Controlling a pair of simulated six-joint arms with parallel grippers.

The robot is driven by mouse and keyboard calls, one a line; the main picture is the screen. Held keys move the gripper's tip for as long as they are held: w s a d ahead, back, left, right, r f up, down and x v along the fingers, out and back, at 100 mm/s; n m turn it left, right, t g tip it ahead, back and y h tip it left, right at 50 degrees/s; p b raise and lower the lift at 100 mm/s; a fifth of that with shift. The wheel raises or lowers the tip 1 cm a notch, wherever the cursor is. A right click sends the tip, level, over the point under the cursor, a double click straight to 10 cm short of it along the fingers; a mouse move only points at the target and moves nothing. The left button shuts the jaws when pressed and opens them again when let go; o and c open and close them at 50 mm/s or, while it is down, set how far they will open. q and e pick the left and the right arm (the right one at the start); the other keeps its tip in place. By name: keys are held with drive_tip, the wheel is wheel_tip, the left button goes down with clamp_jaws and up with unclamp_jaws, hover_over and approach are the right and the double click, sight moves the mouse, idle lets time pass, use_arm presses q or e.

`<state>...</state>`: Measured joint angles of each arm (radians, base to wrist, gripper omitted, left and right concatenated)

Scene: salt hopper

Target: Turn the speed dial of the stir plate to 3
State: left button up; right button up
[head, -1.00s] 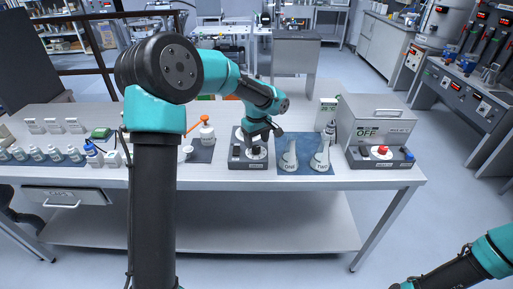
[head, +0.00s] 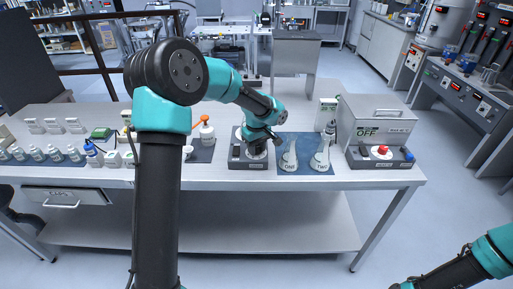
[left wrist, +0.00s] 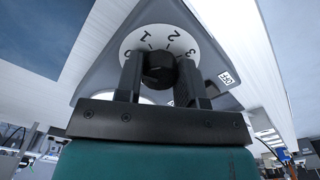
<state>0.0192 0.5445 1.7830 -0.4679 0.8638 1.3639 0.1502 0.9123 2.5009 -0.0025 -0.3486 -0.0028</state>
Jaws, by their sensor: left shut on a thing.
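The stir plate (head: 236,164) stands near the front edge of the bench, with a dark body and a white round top partly behind my gripper. In the left wrist view its speed dial is a white disc (left wrist: 172,40) marked 0, 1, 2 and 3, with a black knob (left wrist: 158,66) at its centre. My left gripper (left wrist: 158,76) has one finger on each side of the knob and is shut on it. In the head view my left gripper (head: 257,146) covers the dial. I cannot make out where the knob points. My right gripper is out of view.
A blue mat (head: 306,169) with two pale, labelled vessels lies right of the stir plate. A dark mat (head: 203,154) and small bottles lie to the left.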

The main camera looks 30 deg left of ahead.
use_arm(q)
drive_tip(key=shift+c, duration=1.2)
